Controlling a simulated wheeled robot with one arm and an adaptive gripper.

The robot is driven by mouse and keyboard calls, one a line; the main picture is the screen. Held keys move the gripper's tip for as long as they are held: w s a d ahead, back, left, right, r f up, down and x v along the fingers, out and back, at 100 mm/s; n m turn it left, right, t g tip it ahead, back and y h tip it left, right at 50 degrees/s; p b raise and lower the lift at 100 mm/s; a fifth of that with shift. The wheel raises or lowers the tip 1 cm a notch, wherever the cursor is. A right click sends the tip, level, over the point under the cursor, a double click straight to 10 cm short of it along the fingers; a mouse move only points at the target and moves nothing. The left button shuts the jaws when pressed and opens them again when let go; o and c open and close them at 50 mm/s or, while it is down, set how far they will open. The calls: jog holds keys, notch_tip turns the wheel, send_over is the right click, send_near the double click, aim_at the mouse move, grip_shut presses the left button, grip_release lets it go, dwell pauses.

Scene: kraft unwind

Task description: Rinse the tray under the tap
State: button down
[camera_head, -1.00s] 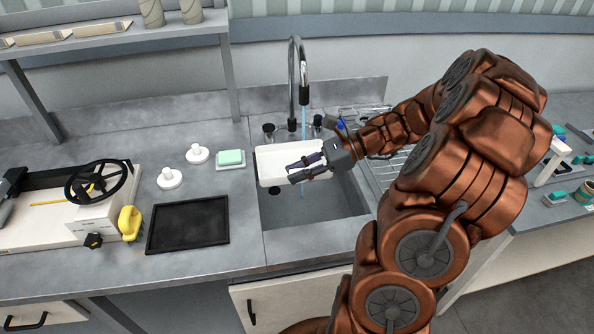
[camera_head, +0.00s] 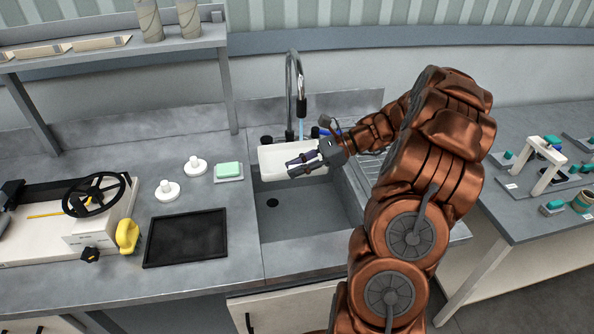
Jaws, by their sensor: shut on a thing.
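A white tray (camera_head: 275,155) is at the back of the sink (camera_head: 310,205), near the tap. My gripper (camera_head: 292,166) is shut on the white tray, with its dark fingers across the tray's right half, hiding part of it. The tap (camera_head: 291,85) stands behind the sink with its spout curving forward. A thin blue stream of water (camera_head: 301,128) comes from the spout and meets the tray's upper edge in the picture. No stream shows below the tray.
A dark, flat tray (camera_head: 187,238) lies on the counter left of the sink. The sink's front part is empty.

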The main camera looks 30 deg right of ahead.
jog(key=shift+w+d, duration=0.4)
jog(key=shift+w, duration=0.2)
jog(key=shift+w+d+f+p, duration=0.25)
jog(key=shift+w+d+p, duration=0.3)
jog(key=shift+w, duration=0.15)
jog(key=shift+w+d+f+p, duration=0.2)
jog(key=shift+w+d+p, duration=0.3)
jog(key=shift+w, duration=0.2)
jog(key=shift+s+d, duration=0.2)
jog(key=shift+s+d, duration=0.15)
jog(key=shift+d, duration=0.1)
jog(key=shift+a, duration=0.15)
jog(key=shift+w+a+p, duration=0.35)
